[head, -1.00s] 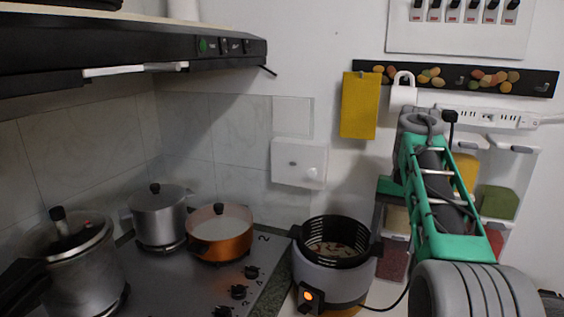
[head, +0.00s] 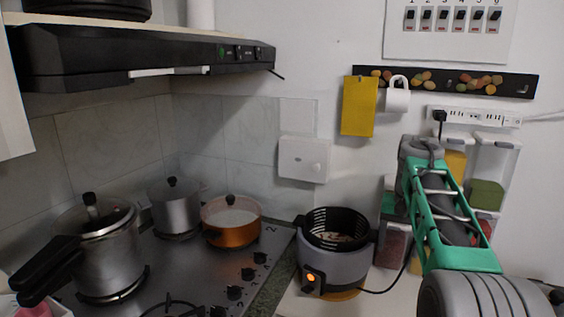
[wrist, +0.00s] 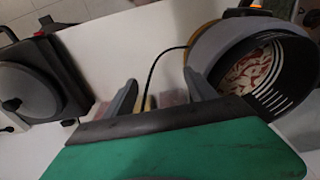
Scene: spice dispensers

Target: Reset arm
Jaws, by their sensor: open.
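My gripper (wrist: 160,98) shows in the wrist view with its two grey fingers apart and nothing between them. In the head view my green and grey arm reaches toward the back wall at the right, and the fingers are hidden behind it. Spice dispensers with a green-filled box (head: 486,195), a yellow-filled one (head: 455,164) and a dark red one (head: 390,247) are mounted on the wall, partly covered by the arm.
A grey cooker with a black basket (head: 335,255) stands on the counter left of the arm; the wrist view shows pale and red pieces inside it. The stove (head: 200,275) holds an orange pot (head: 232,232), a steel pot (head: 175,208) and a pressure cooker (head: 108,262). A black cable crosses the counter.

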